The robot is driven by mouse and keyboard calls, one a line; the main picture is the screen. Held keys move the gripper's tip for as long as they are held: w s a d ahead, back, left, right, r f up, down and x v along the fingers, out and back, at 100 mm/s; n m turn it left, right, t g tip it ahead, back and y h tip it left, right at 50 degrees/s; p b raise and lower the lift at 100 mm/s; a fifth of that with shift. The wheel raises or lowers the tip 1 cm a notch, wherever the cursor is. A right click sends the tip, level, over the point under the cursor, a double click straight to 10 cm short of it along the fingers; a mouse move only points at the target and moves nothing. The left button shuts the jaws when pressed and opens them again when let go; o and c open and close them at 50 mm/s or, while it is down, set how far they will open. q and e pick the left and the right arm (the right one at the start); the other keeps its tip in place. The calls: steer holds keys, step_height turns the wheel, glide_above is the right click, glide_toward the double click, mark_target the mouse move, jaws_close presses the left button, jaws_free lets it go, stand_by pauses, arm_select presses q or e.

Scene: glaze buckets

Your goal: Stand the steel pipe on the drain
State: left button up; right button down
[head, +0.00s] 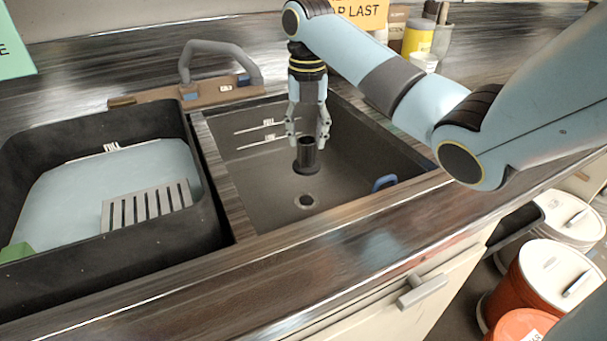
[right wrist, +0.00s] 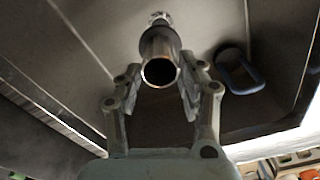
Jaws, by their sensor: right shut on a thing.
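The steel pipe (head: 306,152) is a short dark tube with a wider foot, roughly upright in the right-hand basin. My right gripper (head: 307,141) points down and is shut on its upper part. In the right wrist view the pipe (right wrist: 158,60) shows its round open top between the fingers (right wrist: 163,82). Whether the foot touches the floor I cannot tell. My left gripper is out of view.
A blue loop-shaped thing (head: 384,183) lies at the basin's right side. A tap (head: 220,50) stands behind. Buckets (head: 555,270) stand on the floor at right.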

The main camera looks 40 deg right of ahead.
mark_target(307, 157)
step_height(307, 157, down, 6)
steer(key=shift+r, duration=0.1)
step_height(307, 157, down, 4)
steer(key=shift+b, duration=0.45)
steer(key=shift+f, duration=0.2)
steer(key=c, duration=0.8)
jaws_free()
steer(key=shift+r, duration=0.1)
steer(key=shift+r, duration=0.3)
step_height(307, 157, up, 12)
steer(key=shift+f+p, duration=0.25)
steer(key=shift+p, duration=0.25)
